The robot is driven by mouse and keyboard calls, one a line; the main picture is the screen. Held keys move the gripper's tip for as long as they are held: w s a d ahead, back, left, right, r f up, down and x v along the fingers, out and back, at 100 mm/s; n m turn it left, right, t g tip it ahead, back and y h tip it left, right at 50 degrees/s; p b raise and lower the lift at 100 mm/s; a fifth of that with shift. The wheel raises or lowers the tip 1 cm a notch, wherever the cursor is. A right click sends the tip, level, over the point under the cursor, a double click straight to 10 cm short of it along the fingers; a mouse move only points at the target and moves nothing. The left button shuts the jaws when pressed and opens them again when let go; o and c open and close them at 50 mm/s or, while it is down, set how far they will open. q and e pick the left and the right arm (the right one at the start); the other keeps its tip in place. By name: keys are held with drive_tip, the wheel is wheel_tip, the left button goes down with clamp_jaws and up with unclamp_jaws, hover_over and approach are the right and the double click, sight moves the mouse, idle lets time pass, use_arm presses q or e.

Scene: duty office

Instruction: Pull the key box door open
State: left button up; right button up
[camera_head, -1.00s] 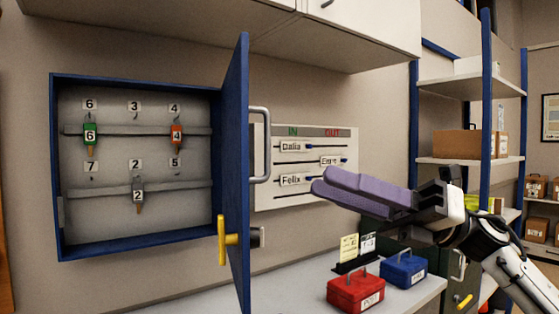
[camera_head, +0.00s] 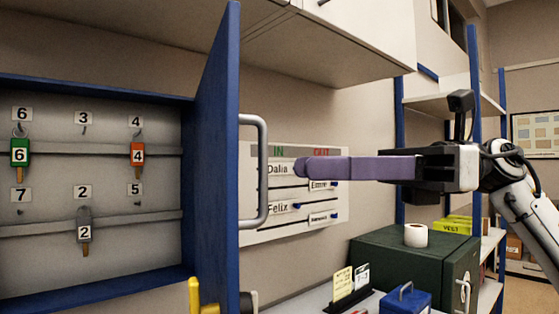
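The key box (camera_head: 90,88) is a blue-framed wall cabinet at the left. Its blue door (camera_head: 212,160) stands swung out well away from the box, seen nearly edge-on. A grey bar handle (camera_head: 264,170) is on the door's outer face, facing right. A yellow key or knob (camera_head: 196,298) shows low on the door, partly cut off by the frame. My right gripper (camera_head: 302,168) has purple fingers pointing left, their tips a little right of the handle in the picture. The fingers overlap from this side, so their gap is hidden. My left gripper is out of view.
Numbered keys hang inside the box, including a green one (camera_head: 20,152) and an orange one (camera_head: 137,154). A name board (camera_head: 336,206) is on the wall behind. A dark green cabinet (camera_head: 390,250) and a blue cash box (camera_head: 405,301) stand below my arm.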

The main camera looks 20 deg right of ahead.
drive_tip(key=p, duration=0.1)
approach(220, 201)
drive_tip(key=w+a+r, duration=0.2)
drive_tip(key=a+r, duration=0.1)
drive_tip(key=shift+w, duration=0.35)
clamp_jaws()
idle(1.0)
